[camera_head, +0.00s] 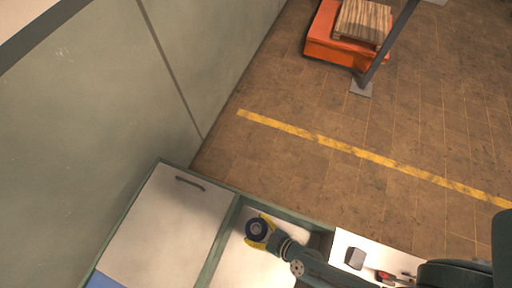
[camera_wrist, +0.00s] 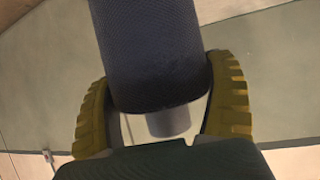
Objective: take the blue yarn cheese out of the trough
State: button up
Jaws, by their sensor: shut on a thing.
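The blue yarn cheese (camera_head: 257,229) is a dark blue cylinder with a dark round end, seen from above in the head view. In the wrist view the yarn cheese (camera_wrist: 152,55) fills the upper middle, with a narrower grey core end showing below it. My gripper (camera_head: 262,235) has yellow fingers, one on each side of the yarn cheese, and is shut on it. The gripper also shows in the wrist view (camera_wrist: 165,100). The trough (camera_head: 246,268) is a pale open compartment with green rims below the yarn cheese. I cannot tell how high the yarn cheese is above its floor.
A pale lidded section (camera_head: 165,222) with a dark handle adjoins the trough on the left. A white surface (camera_head: 343,243) on the right carries a dark block (camera_head: 355,258) and a red-and-black item (camera_head: 385,276). A grey-green wall stands left. Open tiled floor lies beyond.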

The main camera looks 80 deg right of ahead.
notch_tip(320, 180, up, 5)
jog(key=p, duration=0.5)
jog(key=shift+r, duration=0.15)
jog(key=shift+w, duration=0.1)
